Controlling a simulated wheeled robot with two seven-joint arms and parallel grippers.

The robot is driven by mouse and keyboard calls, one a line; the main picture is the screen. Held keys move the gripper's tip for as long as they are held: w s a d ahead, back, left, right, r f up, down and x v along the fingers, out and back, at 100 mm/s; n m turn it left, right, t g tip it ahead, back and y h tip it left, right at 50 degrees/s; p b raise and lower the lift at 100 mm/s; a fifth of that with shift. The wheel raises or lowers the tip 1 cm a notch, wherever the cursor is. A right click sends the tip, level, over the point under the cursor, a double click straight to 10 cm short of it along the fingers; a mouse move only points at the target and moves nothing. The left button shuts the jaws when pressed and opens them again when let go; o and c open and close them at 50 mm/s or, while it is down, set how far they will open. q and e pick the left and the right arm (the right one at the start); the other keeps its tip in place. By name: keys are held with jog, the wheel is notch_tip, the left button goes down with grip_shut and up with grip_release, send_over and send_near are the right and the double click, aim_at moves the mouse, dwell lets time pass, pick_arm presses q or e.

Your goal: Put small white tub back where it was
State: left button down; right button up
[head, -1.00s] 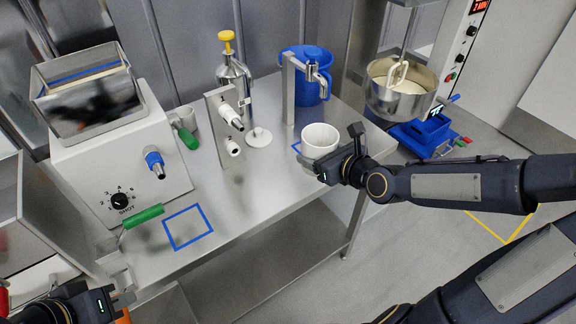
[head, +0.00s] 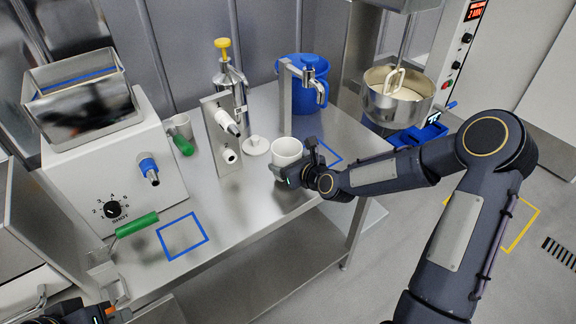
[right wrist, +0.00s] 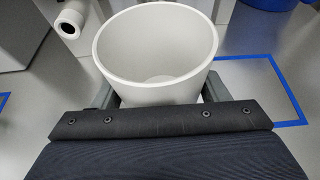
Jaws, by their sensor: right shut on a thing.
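The small white tub (head: 286,150) is upright over the steel table, and I see its empty inside in the right wrist view (right wrist: 157,45). My right gripper (head: 294,172) is shut on it, with one finger on each side of its wall. Whether its base touches the table is hard to tell. A blue taped outline (head: 328,158) lies bare to the right of the tub; it also shows in the right wrist view (right wrist: 285,92). Another blue taped square (head: 182,235) lies empty at the front left. My left gripper (head: 103,312) is at the bottom left edge, partly cut off, its jaws unclear.
A white round lid-like piece (head: 256,146) and a metal plate with white nozzles (head: 222,140) stand just left of the tub. A blue jug (head: 311,92) and a tap post (head: 284,92) are behind. A mixer bowl (head: 397,97) is at the right. The table's front middle is clear.

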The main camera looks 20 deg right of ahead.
jog(key=shift+f, duration=0.85)
jog(key=shift+f, duration=0.2)
jog(key=o, duration=1.1)
jog(key=shift+c, duration=0.2)
